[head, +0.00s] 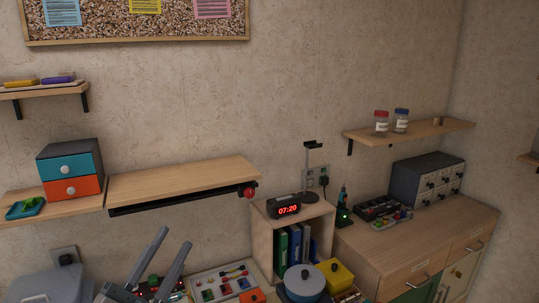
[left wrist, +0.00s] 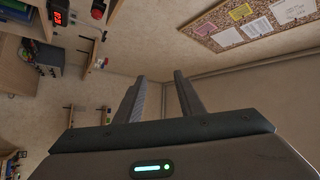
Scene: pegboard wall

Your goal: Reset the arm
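My left gripper (head: 163,258) shows at the bottom of the head view, left of centre, its two grey fingers pointing up and spread apart. In the left wrist view the same gripper (left wrist: 156,80) is open, with only bare wall seen between its fingers. It holds nothing. It appears in front of the desk items in the head view, and I cannot tell its exact distance from them. My right gripper is in neither view.
A wooden wall shelf (head: 180,181) with a red knob spans the left middle. A small cubby (head: 262,237) holds binders, with a clock (head: 287,206) on top. A blue pot (head: 304,282) and a yellow box (head: 335,274) stand at the bottom. A wooden cabinet (head: 430,234) is at right.

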